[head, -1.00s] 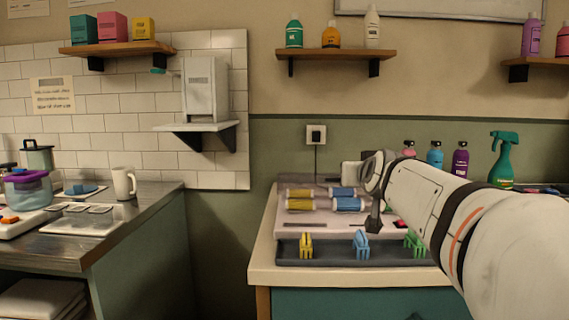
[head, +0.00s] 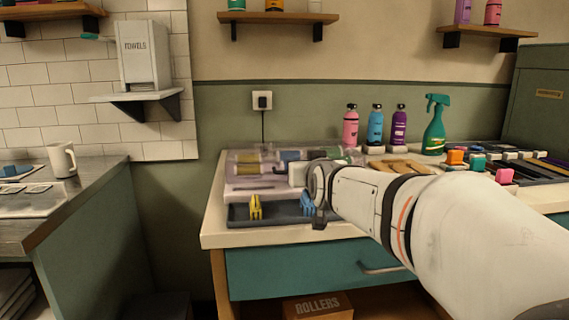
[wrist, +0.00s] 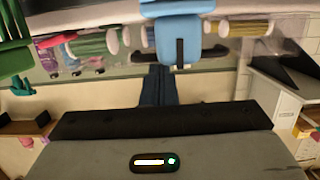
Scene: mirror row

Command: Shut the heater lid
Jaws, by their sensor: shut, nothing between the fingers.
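The roller heater (head: 243,190) is a pale, low box on the counter, with yellow and blue rollers in it. A clear, hazy lid (head: 236,158) shows over the rollers in the head view and looks lowered onto them; whether it is fully closed I cannot tell. The wrist view, which is upside down, shows rollers (wrist: 240,28) behind the clear sheet of the lid (wrist: 290,47). My arm hides the heater's right side.
A dark tray in front of the heater holds a yellow clip (head: 256,207) and a blue clip (head: 307,203). Pink, blue and purple bottles (head: 375,127) and a green spray bottle (head: 435,125) stand behind. A drawer (head: 290,268) is below.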

